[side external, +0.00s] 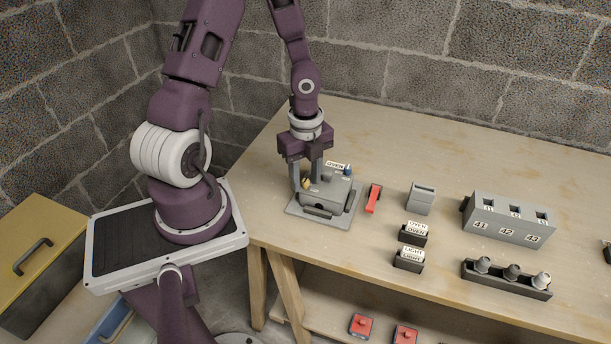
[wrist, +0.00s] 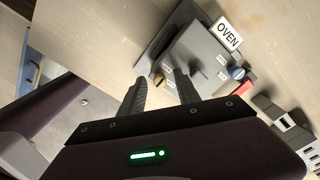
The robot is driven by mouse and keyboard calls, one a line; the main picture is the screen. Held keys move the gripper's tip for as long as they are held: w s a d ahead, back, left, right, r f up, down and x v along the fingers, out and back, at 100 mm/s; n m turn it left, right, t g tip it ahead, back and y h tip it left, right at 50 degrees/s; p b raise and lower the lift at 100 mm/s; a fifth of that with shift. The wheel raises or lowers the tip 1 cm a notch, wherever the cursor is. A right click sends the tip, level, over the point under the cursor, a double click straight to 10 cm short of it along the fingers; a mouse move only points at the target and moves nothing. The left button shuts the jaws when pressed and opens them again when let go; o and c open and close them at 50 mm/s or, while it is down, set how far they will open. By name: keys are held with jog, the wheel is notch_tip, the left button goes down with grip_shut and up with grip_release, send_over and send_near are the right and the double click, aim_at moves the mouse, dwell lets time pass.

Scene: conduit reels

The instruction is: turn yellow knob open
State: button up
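The yellow knob (side external: 306,183) sits on a grey control box (side external: 330,193) near the table's left end. It also shows in the wrist view (wrist: 158,79), small, at the near-left part of the box. My gripper (side external: 306,186) points down over that part of the box. Its two fingers are apart with a clear gap, and in the wrist view (wrist: 159,75) the yellow knob appears between the fingertips. Whether a fingertip touches the knob I cannot tell. A blue knob (side external: 348,169) stands at the box's far right corner, by a white OVEN label (wrist: 228,34).
A red-handled item (side external: 373,199) lies just right of the box. Further right are a grey block (side external: 421,198), black OVEN and LIGHT label blocks (side external: 409,259), a numbered grey unit (side external: 508,222) and a dark tray of knobs (side external: 506,280). The table behind is clear.

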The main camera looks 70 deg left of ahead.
grip_shut()
jog(key=shift+n, duration=0.3)
jog(key=n, duration=0.3)
jog(key=shift+n, duration=0.4)
jog(key=n, duration=0.4)
jog(key=shift+n, duration=0.3)
jog(key=n, duration=0.4)
jog(key=shift+n, duration=2.5)
